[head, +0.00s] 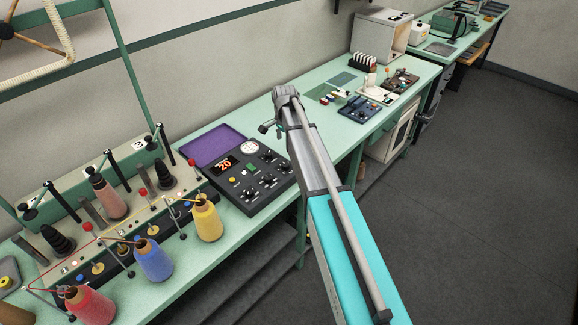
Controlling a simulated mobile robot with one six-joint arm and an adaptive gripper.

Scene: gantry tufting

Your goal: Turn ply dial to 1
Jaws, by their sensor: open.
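A dark control box (222,185) lies on the green bench in the middle of the head view. It has a lit red display (226,164) that seems to read 20, a round white gauge (249,147), coloured buttons and several black knobs (269,179). The ply dial is likely one of these knobs, but the labels are too small to read, so I cannot tell which one or its setting. My gripper (270,129) hangs above the box's far right corner, apart from the knobs. It is open and seems empty, though small in view.
A rack with yarn cones, including a yellow cone (207,220) and a blue cone (153,260), stands left of the box. A purple panel (212,145) lies behind it. A small blue device (358,107) and other equipment stand farther along the bench. The floor at right is clear.

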